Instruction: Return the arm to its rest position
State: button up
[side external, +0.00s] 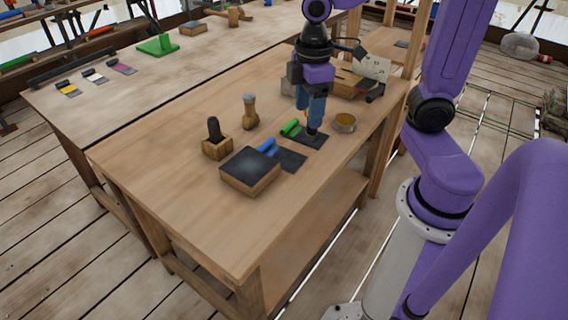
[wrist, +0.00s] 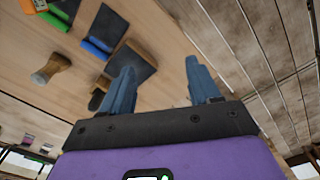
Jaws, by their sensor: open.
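My gripper (side external: 311,118) is above the far part of the wooden workbench (side external: 215,210), over the area of a green roll (side external: 290,127) with a dark sheet. In the wrist view my gripper (wrist: 160,80) shows two blue-grey fingers spread apart with nothing between them. Its fingertips partly overlap the dark sheet in the side view, so I cannot tell its exact height. In the wrist view the bench shows at upper left and floor planks at right.
A black-topped block (side external: 250,171), a blue roll (side external: 267,146), a dark handle in a wooden block (side external: 217,148), a wooden peg (side external: 250,112) and a round brass-coloured dish (side external: 344,122) stand around. A box (side external: 347,82) is behind my gripper. The bench's near end is clear.

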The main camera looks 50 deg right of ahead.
jog(key=s+a+f, duration=0.1)
jog(key=s, duration=0.6)
jog(key=s+a+f+n, duration=0.1)
jog(key=s+a, duration=0.1)
jog(key=s, duration=0.4)
jog(key=shift+s+f, duration=0.4)
jog(key=shift+o, duration=0.3)
dwell(0.3)
jog(key=o, duration=0.5)
